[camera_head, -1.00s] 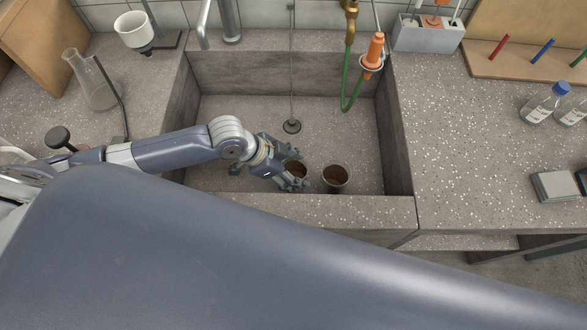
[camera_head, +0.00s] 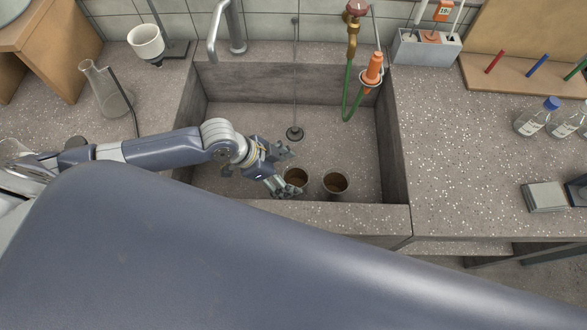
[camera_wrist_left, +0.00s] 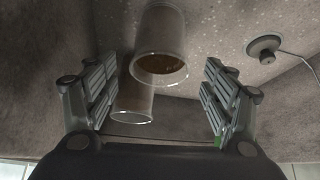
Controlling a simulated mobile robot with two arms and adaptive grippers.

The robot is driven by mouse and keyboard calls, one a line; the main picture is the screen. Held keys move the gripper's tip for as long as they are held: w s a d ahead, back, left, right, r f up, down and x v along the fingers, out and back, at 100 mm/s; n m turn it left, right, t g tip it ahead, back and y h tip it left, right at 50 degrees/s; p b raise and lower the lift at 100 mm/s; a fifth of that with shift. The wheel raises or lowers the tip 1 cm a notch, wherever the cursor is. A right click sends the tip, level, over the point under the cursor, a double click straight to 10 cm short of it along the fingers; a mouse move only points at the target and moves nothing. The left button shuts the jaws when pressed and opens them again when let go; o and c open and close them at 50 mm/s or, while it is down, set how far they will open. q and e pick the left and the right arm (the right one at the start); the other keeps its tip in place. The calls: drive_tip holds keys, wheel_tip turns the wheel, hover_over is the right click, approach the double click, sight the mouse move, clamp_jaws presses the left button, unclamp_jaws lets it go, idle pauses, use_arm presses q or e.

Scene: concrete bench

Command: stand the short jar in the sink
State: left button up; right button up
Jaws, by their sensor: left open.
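I cannot tell surely which is the short jar. The sink (camera_head: 350,145) is a grey stone basin. My left gripper (camera_head: 285,172) is open and empty, its fingers just left of the left jar. In the left wrist view both jars show beyond the spread fingers (camera_wrist_left: 158,98), the nearer jar (camera_wrist_left: 160,40) partly covering the farther jar (camera_wrist_left: 130,102). My right gripper is out of view.
A drain plug on a chain (camera_head: 294,133) lies behind the jars. A green hose (camera_head: 347,105) hangs into the sink's back right. A flask (camera_head: 107,92) stands on the left counter; bottles (camera_head: 537,117) stand on the right counter. The sink's right side is free.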

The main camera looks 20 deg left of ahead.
use_arm(q)
drive_tip(key=p+v, duration=0.6)
drive_tip(key=v, duration=0.1)
drive_tip(key=shift+r, duration=0.3)
drive_tip(key=shift+s+a, duration=0.1)
idle(0.5)
